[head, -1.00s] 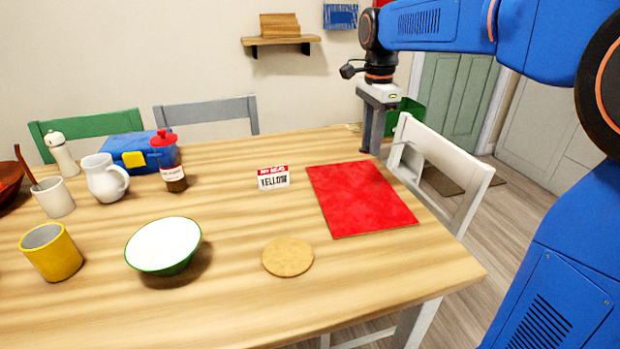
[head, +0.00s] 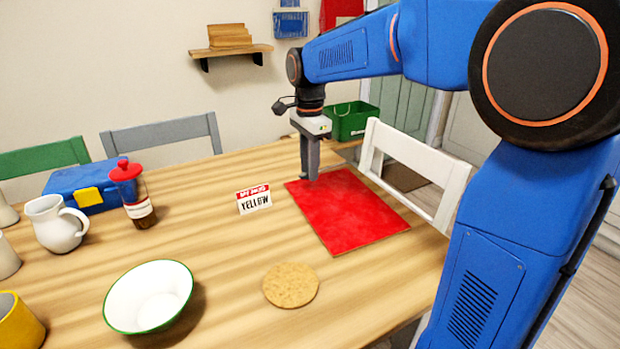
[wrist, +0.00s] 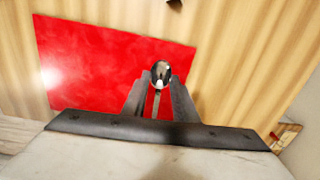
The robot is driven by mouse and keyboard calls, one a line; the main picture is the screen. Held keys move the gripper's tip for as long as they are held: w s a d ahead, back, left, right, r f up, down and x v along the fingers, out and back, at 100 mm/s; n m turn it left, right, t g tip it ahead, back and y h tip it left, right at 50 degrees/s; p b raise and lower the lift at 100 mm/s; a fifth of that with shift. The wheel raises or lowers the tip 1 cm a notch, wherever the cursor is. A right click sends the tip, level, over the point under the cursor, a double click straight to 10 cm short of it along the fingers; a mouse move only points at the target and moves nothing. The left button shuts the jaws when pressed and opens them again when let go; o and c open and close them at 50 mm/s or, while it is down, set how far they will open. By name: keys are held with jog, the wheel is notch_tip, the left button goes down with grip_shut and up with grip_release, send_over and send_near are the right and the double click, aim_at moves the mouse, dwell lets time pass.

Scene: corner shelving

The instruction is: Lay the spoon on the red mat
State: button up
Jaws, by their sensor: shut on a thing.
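The red mat (head: 350,215) lies flat on the wooden table, toward its right end; it also fills much of the wrist view (wrist: 95,65). My gripper (head: 309,176) points down at the mat's far left corner in the head view. In the wrist view my gripper (wrist: 158,88) is shut on the spoon (wrist: 161,72), a shiny metal one with its bowl showing between the fingertips. The spoon appears over the mat near its edge. Whether it touches the mat is unclear. The spoon is not distinguishable in the head view.
A round cork coaster (head: 290,285) and a white bowl with green rim (head: 150,296) lie nearer. A white chair (head: 420,165) stands at the right edge. A sauce bottle (head: 133,195) and white jug (head: 57,223) stand left.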

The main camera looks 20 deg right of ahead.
jog(key=shift+f, duration=1.75)
jog(key=shift+f, duration=0.15)
jog(key=o, duration=1.1)
notch_tip(320, 180, up, 12)
jog(key=shift+r, duration=0.2)
jog(key=shift+s, duration=0.1)
